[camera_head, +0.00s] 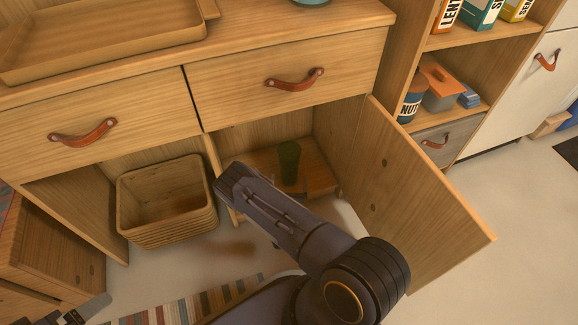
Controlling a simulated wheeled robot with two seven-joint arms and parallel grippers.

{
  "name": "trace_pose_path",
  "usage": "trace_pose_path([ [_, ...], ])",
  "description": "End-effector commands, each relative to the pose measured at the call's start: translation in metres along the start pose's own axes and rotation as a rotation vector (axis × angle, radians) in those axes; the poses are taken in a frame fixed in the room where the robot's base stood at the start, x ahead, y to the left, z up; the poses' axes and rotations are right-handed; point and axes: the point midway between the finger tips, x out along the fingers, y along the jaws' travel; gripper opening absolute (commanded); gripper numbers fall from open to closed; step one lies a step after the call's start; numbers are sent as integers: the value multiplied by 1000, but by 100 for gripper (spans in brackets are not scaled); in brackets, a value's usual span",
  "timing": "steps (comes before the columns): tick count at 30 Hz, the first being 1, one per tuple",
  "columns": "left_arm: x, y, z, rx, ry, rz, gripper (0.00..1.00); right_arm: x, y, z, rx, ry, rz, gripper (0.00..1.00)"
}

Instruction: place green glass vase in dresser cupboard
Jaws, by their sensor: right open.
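The green glass vase (289,161) stands upright on the floor board of the dresser cupboard (322,178), inside the right-hand compartment. The cupboard door (420,205) is swung open to the right. My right arm reaches in from the bottom, and my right gripper (232,181) is at its far end, just left of the vase in the picture. Its jaws are open and I see nothing in them; the fingertips are hard to make out. A dark part of my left gripper (76,314) shows at the lower left edge, its jaws unclear.
A wicker basket (165,205) stands in the left compartment. Two drawers with leather pulls, one the right drawer (285,75), are shut above. A wooden tray (105,40) lies on top. Shelves with tins stand at right. A striped rug (190,307) lies on the floor.

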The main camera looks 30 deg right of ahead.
Motion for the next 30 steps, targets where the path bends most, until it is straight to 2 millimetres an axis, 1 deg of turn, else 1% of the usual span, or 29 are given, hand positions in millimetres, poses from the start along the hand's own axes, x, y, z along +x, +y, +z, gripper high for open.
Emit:
trace_pose_path([
  [1,-6,3,-3,0,0,0,87,-10,1,2,-3,4,4,93],
  [3,-8,4,-4,0,0,0,87,-21,0,2,-2,3,2,93],
  [6,-10,5,-5,0,0,0,87,-31,0,1,-1,2,1,93],
  [9,-11,5,-6,0,0,0,87,-36,0,0,-1,0,1,93],
  [30,-11,5,-5,0,0,0,87,-37,0,0,0,0,0,93],
])
